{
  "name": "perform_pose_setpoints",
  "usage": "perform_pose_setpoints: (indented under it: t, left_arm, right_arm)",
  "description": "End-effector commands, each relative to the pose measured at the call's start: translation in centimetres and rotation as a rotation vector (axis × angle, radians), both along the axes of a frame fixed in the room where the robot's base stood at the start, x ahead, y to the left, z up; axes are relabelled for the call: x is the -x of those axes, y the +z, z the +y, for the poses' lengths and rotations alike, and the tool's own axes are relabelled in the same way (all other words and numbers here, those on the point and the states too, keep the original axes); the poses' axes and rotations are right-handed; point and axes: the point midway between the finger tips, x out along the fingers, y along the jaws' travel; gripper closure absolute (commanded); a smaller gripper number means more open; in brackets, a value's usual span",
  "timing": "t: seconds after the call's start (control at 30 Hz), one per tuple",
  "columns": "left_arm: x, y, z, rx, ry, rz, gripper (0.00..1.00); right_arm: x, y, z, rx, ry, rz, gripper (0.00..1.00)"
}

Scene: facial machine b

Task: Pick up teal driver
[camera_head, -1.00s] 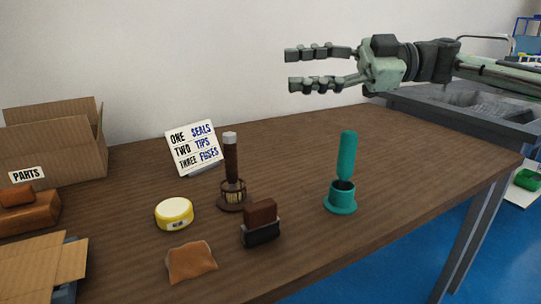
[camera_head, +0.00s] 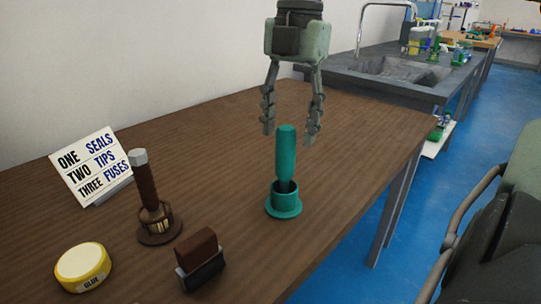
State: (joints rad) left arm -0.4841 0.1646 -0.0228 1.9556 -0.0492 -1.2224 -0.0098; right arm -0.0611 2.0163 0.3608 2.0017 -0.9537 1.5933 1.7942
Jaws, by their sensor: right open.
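The teal driver (camera_head: 285,152) stands upright in a teal round holder (camera_head: 284,207) near the right part of the brown table. My right gripper (camera_head: 291,139) points down with its two fingers spread. Its fingertips are at about the height of the driver's top in the picture, one on each side of it. Whether the fingers are level with the driver in depth is hard to tell. The gripper is open and holds nothing. My left gripper is not in view.
A brown tool in a stand (camera_head: 149,200), a brown block in a dark holder (camera_head: 199,256), a yellow glue tin (camera_head: 83,267) and a lettered sign (camera_head: 91,165) stand to the left. Bare table (camera_head: 370,135) lies right of the driver. A sink counter (camera_head: 390,70) is behind.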

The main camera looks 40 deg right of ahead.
Motion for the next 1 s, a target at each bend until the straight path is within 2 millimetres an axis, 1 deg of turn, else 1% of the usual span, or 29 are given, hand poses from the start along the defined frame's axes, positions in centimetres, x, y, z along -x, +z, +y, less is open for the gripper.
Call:
perform_pose_setpoints:
  t: [0.1,0.2,0.47,0.63,0.73,0.83,1.0]
  left_arm:
    - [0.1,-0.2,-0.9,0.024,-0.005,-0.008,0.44]
    - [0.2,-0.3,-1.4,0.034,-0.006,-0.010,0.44]
    - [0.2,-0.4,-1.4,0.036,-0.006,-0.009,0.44]
    - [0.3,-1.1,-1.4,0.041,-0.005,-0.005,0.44]
    - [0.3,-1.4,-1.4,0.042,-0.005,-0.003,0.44]
    - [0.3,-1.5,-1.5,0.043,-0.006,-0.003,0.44]
    - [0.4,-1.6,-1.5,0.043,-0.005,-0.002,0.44]
  right_arm:
    - [-0.1,1.0,-0.7,0.073,-0.032,-0.011,0.48]
    - [-0.2,0.8,-1.0,0.098,-0.044,-0.014,0.48]
    - [-0.2,-2.0,-0.6,0.099,-0.045,-0.012,0.48]
    - [-0.3,-4.4,0.5,0.097,-0.043,-0.011,0.48]
    - [-0.3,-5.7,0.4,0.097,-0.047,-0.012,0.48]
    - [-0.3,-6.3,0.4,0.097,-0.047,-0.016,0.48]
    - [-0.4,-6.5,0.4,0.098,-0.048,-0.017,0.48]
